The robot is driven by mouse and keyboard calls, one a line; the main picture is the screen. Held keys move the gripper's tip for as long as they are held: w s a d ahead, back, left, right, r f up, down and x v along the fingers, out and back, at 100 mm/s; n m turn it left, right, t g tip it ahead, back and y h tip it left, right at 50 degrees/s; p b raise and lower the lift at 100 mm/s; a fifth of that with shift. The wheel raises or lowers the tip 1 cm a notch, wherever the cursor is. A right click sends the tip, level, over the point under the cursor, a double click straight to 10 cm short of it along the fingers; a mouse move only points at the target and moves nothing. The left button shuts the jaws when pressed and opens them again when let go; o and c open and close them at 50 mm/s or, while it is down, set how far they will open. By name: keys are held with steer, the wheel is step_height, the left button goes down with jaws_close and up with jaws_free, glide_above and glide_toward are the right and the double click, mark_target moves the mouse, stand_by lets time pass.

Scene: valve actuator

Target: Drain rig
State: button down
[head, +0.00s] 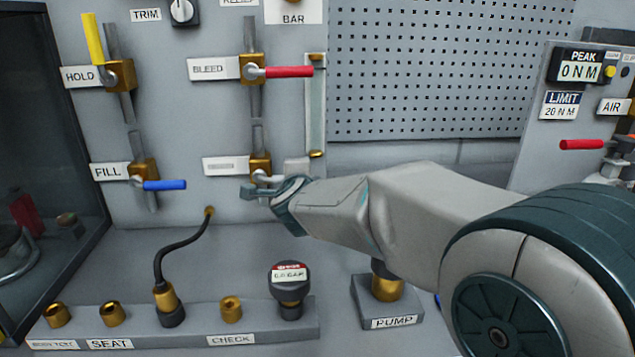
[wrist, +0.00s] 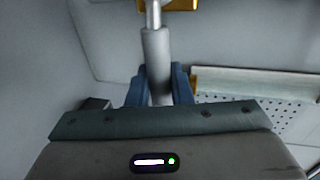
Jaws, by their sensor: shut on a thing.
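My gripper (head: 272,191) is at the lower right valve (head: 261,164) on the panel, below BLEED. In the wrist view, my gripper (wrist: 158,92) is shut on a grey valve handle (wrist: 157,48), whose metal stem leads up to a brass body (wrist: 183,4). The label plate (head: 226,166) beside this valve is too faint to read. The BLEED valve (head: 252,70) has its red handle pointing right. The HOLD valve (head: 120,75) has its yellow handle pointing up. The FILL valve (head: 145,170) has its blue handle pointing right.
A black hose (head: 170,250) runs from the panel to a fitting on the port block (head: 200,335), where a small gauge (head: 289,285) stands. The PUMP fitting (head: 387,292) is under my arm. A red AIR handle (head: 582,145) sticks out at the right.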

steer(key=shift+a+f, duration=0.1)
steer(key=shift+f, duration=0.1)
stand_by(0.3)
steer(key=c, duration=1.3)
jaws_free()
steer(key=shift+c, duration=0.2)
steer(key=shift+s+r, duration=0.1)
steer(key=shift+s+r, duration=0.1)
steer(key=shift+s, duration=0.1)
steer(key=p+v, duration=0.2)
steer(key=v, duration=1.1)
steer(key=shift+p, duration=0.35)
steer(key=shift+s, duration=0.15)
